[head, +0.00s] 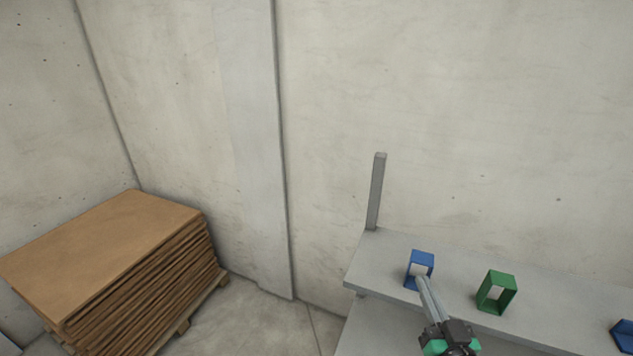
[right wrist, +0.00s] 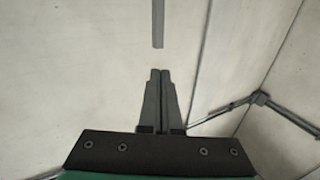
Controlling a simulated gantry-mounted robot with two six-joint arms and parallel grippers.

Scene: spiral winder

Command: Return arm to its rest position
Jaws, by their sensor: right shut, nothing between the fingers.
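My right gripper (head: 421,281) comes in from the bottom of the head view, with its long grey fingers pointing up over the shelf. In the right wrist view its two fingers (right wrist: 160,74) are together, shut with nothing between them. In the head view the fingertips overlap the opening of a blue rectangular frame (head: 421,256). I cannot tell whether they touch it. My left gripper is not in view.
A grey shelf (head: 560,292) with an upright post (head: 377,190) stands at the right. It also bears a green frame (head: 511,292) and another blue piece (head: 625,335). A stack of brown boards (head: 110,245) is at the left. Concrete walls enclose the corner.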

